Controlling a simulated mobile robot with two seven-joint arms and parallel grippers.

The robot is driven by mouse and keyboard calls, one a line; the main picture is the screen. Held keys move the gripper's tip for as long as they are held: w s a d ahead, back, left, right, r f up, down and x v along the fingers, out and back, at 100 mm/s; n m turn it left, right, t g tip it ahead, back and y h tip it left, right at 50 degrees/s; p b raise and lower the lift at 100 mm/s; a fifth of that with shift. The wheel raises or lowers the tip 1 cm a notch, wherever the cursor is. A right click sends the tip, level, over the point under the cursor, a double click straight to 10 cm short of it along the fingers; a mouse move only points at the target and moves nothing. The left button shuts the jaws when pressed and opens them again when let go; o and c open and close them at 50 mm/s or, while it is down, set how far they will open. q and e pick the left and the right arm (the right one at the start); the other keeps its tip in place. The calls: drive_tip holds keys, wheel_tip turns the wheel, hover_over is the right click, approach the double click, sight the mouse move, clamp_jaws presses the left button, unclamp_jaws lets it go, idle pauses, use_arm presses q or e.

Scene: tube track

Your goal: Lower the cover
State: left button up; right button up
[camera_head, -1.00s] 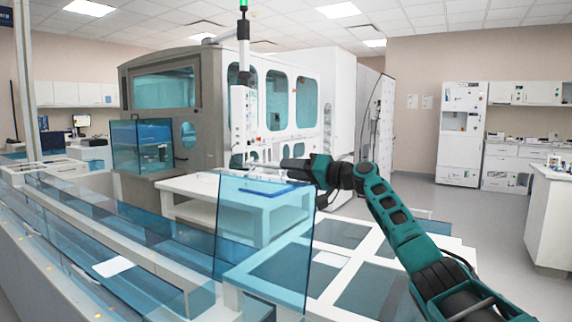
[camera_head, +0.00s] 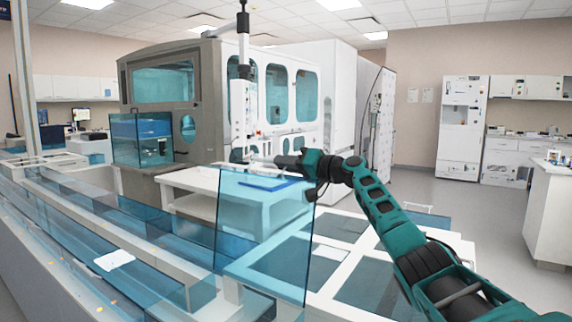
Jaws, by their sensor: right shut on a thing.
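The cover appears to be the see-through blue panel (camera_head: 262,245), standing nearly upright at the near end of the long track (camera_head: 150,255). My right gripper (camera_head: 284,162) is at the panel's top edge, towards its right corner. It is shut on the panel there. Its fingers are small and partly hidden by the dark gripper body, so the exact contact is unclear. My left gripper is not in view.
A white table (camera_head: 185,180) with a blue tray (camera_head: 262,184) stands behind the panel. A white frame with dark panes (camera_head: 345,240) lies right of it, below my right arm. A large grey and white machine (camera_head: 210,95) stands behind. Open floor lies at the right.

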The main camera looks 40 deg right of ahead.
sight(263, 174)
clamp_jaws()
drive_tip(key=shift+a, duration=0.1)
drive_tip(key=s+a+n, duration=0.1)
drive_tip(key=a, duration=0.2)
drive_tip(key=s+a+n+b, duration=0.1)
drive_tip(key=a, duration=0.2)
drive_tip(key=a+r+n+b, duration=0.1)
drive_tip(key=a, duration=0.2)
drive_tip(key=shift+s+a, duration=0.3)
drive_tip(key=shift+s, duration=0.1)
drive_tip(key=s+a+f+n+p, duration=0.1)
drive_tip(key=s+a+f+n, duration=0.1)
drive_tip(key=a, duration=0.8)
drive_tip(key=shift+s+a+f+n, duration=0.2)
drive_tip(key=shift+s+a+n, duration=0.3)
drive_tip(key=shift+n, duration=0.6)
drive_tip(key=shift+s+d, duration=0.1)
drive_tip(key=o, duration=0.7)
unclamp_jaws()
